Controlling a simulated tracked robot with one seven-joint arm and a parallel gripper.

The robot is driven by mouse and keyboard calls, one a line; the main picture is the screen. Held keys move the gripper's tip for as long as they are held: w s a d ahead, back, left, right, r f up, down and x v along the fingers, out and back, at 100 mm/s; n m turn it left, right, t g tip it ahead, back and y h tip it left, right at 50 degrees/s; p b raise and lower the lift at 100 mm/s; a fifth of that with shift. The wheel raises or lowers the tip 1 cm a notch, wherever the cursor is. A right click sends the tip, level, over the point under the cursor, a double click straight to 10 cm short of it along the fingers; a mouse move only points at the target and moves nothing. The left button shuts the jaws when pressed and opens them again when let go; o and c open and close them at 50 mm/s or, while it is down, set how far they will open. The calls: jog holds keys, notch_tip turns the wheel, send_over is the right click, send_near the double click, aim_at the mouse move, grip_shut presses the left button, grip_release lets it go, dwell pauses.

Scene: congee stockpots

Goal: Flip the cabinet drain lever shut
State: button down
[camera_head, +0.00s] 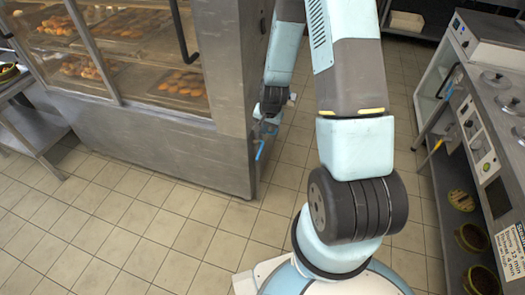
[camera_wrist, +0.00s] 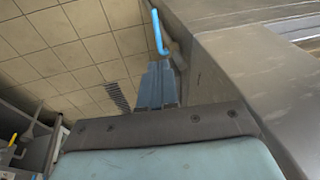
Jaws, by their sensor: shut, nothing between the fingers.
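The blue drain lever (camera_head: 260,150) sits low at the near corner of the display cabinet (camera_head: 160,145). In the head view it points down and slightly tilted. In the wrist view the lever (camera_wrist: 158,32) is a long bright blue bar, bent at its lower end toward a grey pipe fitting beside the cabinet wall (camera_wrist: 235,75). My gripper (camera_wrist: 155,75) is shut and empty, its fingertips just short of the lever's bent end. A small gap seems to show, but contact is hard to judge. In the head view my gripper (camera_head: 269,120) is small and partly hidden at the corner.
The cabinet holds trays of pastries behind glass. At right stands a steel counter (camera_head: 500,130) with lidded pots and a yellow handle (camera_head: 437,146) on its front; bowls sit on a lower shelf.

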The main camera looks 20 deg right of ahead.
aim_at(259, 154)
jog(key=f, duration=0.2)
jog(key=shift+s+f, duration=0.25)
jog(key=shift+f, duration=0.15)
jog(key=shift+f, duration=0.1)
jog(key=x, duration=1.3)
jog(key=shift+a+f, duration=0.1)
jog(key=shift+f, duration=0.3)
